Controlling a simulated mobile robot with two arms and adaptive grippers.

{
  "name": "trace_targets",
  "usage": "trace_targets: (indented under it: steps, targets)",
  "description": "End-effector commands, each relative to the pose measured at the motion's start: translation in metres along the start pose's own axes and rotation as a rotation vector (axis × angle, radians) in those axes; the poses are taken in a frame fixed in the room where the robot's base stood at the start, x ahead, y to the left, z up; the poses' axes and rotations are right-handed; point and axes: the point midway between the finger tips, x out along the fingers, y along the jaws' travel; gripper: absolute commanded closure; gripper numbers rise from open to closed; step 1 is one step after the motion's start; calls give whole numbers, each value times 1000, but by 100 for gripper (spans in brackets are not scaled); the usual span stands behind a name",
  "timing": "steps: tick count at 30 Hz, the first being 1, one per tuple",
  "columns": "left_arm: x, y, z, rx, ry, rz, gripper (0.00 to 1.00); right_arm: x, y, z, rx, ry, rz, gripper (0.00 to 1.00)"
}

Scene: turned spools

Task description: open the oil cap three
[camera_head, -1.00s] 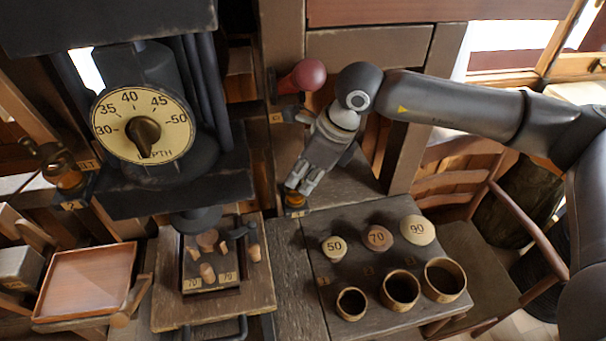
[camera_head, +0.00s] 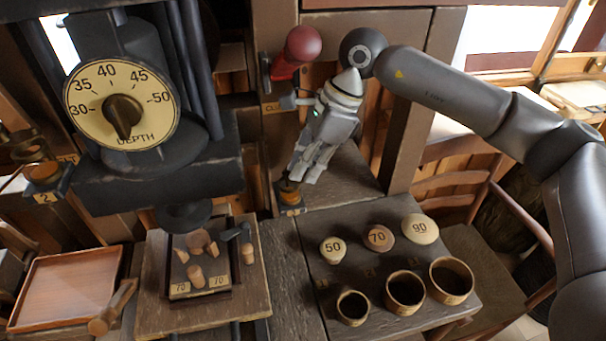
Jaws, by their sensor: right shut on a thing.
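A small amber oil cup (camera_head: 290,198) with a dark cap (camera_head: 288,186) sits on a bracket at the machine's right side, below the red ball knob. The label on its front is too small to read surely. My right gripper (camera_head: 298,177) comes down from the upper right, tilted, and is shut on the cap at its fingertips. The fingers partly hide the cap, so I cannot tell whether it is lifted off its seat. Another oil cup (camera_head: 43,173), labelled 2, is at the far left. My left gripper is not in view.
The depth dial (camera_head: 122,105) stands at upper left, and a red ball knob (camera_head: 303,43) is close above my right gripper. Round discs marked 50, 70 (camera_head: 379,238) and 90 and three cups (camera_head: 404,291) stand on the right bench. A wooden tray (camera_head: 66,254) is at lower left.

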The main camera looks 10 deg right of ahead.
Motion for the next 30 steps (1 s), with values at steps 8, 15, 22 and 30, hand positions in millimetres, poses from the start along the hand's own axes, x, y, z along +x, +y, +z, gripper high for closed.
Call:
trace_targets:
  steps: [8,15,22,30]
  targets:
    - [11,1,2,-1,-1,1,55,-2,-6,-1,-122,-5,45,100]
    - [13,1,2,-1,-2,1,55,-3,-7,-2,-160,-4,62,100]
    - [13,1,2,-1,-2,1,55,-4,-7,-2,-164,-4,62,100]
    - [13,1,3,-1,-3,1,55,-4,-7,-2,-164,-3,62,71]
